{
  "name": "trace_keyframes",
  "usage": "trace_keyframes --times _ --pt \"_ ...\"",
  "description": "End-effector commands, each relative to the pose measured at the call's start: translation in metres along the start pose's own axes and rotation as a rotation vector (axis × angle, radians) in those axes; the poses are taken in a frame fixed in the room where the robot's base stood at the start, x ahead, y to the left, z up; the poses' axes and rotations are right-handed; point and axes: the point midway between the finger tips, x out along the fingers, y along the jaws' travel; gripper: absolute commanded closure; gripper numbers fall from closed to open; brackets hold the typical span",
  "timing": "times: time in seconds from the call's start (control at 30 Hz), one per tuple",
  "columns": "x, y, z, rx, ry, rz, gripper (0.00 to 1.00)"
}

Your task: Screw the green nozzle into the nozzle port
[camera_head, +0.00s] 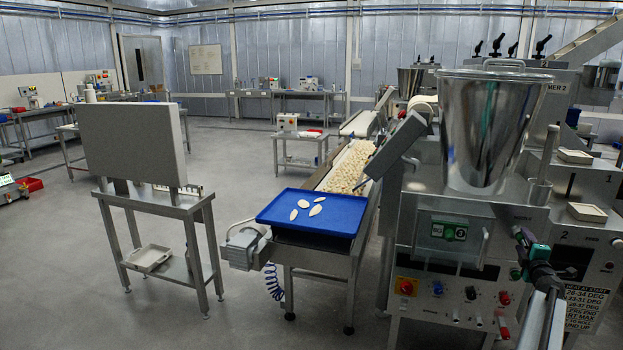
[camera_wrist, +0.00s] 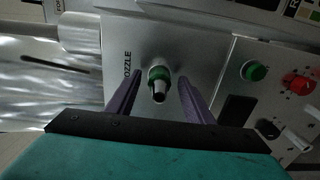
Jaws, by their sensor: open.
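The green nozzle (camera_wrist: 158,73) shows in the wrist view as a green collar with a dark metal tip pointing towards the camera. It stands out from the grey machine panel (camera_wrist: 198,50) beside the partly hidden lettering "NOZZLE". The nozzle port behind it is hidden, and I cannot tell how deep the nozzle sits. My gripper (camera_wrist: 160,84) is open, with one purple finger on each side of the nozzle and visible gaps to both. In the head view my gripper (camera_head: 523,240) is in front of the machine at the right; the nozzle cannot be made out there.
In the wrist view a green button (camera_wrist: 253,70) and a red knob (camera_wrist: 298,84) lie right of the nozzle. A steel hopper (camera_head: 490,125) stands above the machine. A blue tray (camera_head: 275,222) with several pale pieces lies left. Open floor is at the left.

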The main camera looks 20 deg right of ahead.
Motion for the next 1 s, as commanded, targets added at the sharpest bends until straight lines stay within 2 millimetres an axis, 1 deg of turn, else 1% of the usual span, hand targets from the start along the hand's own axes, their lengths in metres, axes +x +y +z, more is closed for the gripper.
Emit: trace_keyframes --times 0.93,1.0 --pt "0.0001 0.0009 0.0005 -0.001 0.000 0.000 0.53" --pt "0.0001 0.0009 0.0005 -0.001 0.000 0.000 0.65"
